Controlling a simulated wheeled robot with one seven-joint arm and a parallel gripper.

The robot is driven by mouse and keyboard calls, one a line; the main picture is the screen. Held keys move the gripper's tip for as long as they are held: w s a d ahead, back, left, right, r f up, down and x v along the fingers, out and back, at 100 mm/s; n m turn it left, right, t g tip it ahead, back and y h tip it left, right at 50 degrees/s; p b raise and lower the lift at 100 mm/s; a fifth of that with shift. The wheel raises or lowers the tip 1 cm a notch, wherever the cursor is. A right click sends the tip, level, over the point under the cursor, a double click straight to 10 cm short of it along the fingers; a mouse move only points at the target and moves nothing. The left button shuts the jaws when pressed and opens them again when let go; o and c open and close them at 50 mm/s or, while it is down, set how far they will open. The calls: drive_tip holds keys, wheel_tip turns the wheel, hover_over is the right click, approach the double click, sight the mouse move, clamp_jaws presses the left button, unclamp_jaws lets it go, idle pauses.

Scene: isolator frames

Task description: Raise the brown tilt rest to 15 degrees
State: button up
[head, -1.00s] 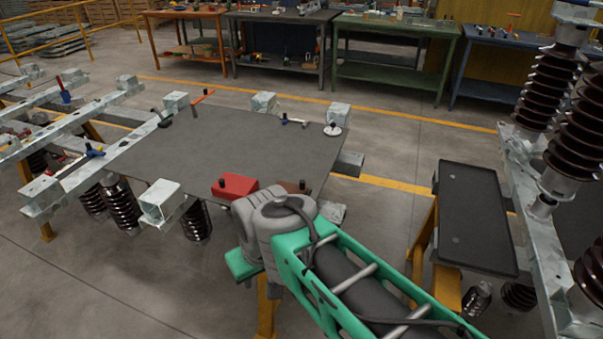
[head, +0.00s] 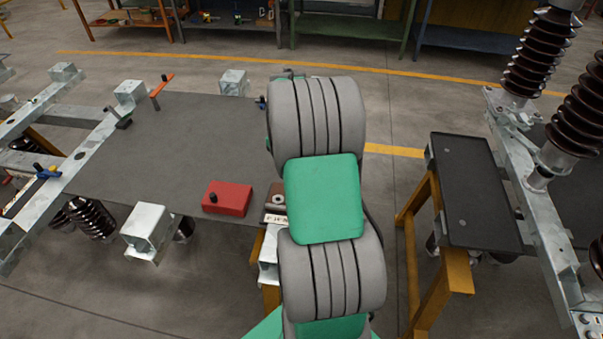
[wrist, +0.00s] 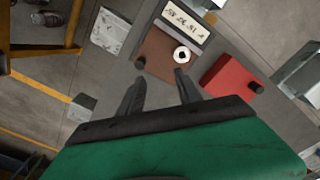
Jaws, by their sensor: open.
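The brown tilt rest (wrist: 158,58) lies on the dark table plate, seen from above in the wrist view. It carries a white ring with a dark centre (wrist: 182,54), a small black knob (wrist: 139,63) at one corner, and a lettered label plate (wrist: 185,20) at its far edge. In the head view only a sliver of the rest (head: 277,193) shows beside my arm. My gripper (wrist: 160,86) is open and empty, its two dark fingers apart and pointing toward the rest. My arm hides the gripper in the head view. The rest's angle is hard to tell.
A red block (head: 228,198) with a black knob sits just beside the rest. The dark plate (head: 170,150) is mostly clear at left. Metal beams and square posts (head: 149,228) edge it. A black-topped stand (head: 468,190) and insulators are at right.

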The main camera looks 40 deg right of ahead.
drive_tip(key=d+f, duration=0.1)
drive_tip(key=d, duration=0.2)
drive_tip(key=s+d+f, duration=0.1)
drive_tip(key=shift+s+d+f, duration=0.1)
drive_tip(key=shift+d+f, duration=0.1)
drive_tip(key=shift+f, duration=0.1)
wheel_tip(320, 180, down, 8)
drive_tip(key=shift+r+p, duration=0.2)
drive_tip(key=shift+p, duration=0.65)
clamp_jaws()
drive_tip(key=shift+r, duration=0.1)
